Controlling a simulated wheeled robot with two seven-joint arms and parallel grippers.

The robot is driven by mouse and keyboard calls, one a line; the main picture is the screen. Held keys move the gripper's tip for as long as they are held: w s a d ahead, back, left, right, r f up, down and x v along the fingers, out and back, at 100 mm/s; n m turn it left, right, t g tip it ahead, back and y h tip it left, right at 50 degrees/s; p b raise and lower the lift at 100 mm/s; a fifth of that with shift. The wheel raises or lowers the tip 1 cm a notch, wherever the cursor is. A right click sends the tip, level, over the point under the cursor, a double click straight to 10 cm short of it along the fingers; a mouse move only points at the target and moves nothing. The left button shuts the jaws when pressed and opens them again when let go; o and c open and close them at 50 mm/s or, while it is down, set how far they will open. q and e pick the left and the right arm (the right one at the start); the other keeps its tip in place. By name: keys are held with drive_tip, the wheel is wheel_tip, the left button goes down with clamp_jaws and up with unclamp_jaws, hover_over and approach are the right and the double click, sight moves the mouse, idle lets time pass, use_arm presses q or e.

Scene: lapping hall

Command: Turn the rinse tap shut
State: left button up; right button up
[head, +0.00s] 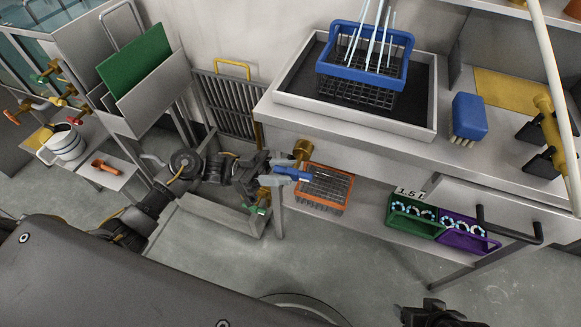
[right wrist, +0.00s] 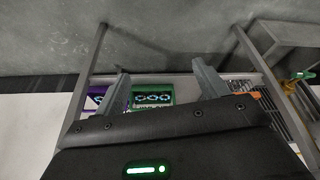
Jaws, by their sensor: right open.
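A brass tap (head: 303,149) with a blue lever handle (head: 294,173) shows under the front left end of the bench in the head view. A second brass tap with a green handle (head: 259,209) sits lower left of it. Which one is the rinse tap is not marked. My left gripper (head: 284,171) is at the blue handle, its pale fingers apart above and below the handle's near end. Whether they press on it, I cannot tell. My right gripper (right wrist: 165,84) is open and empty; part of it shows at the bottom of the head view (head: 430,313).
The bench (head: 350,133) carries a tray (head: 428,118) with a blue basket (head: 365,73). An orange basket (head: 325,187), a green bin (head: 415,218) and a purple bin (head: 468,232) stand on the shelf below. More taps (head: 58,98) are at far left. The front floor is clear.

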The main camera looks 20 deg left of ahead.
use_arm(q)
drive_tip(key=shift+x, duration=0.95)
use_arm(e)
drive_tip(key=shift+s+d+f+g, duration=0.1)
drive_tip(key=shift+s+d+g, duration=0.2)
drive_tip(key=shift+s, duration=0.25)
use_arm(q)
drive_tip(key=shift+c, duration=0.2)
clamp_jaws()
drive_tip(key=shift+r+y+p, duration=0.15)
drive_tip(key=shift+y+p, duration=0.55)
drive_tip(key=shift+p, duration=0.5)
use_arm(e)
drive_tip(key=x, duration=0.5)
drive_tip(key=shift+f, duration=0.15)
use_arm(q)
drive_tip(key=shift+o, duration=0.2)
unclamp_jaws()
drive_tip(key=shift+a, duration=0.1)
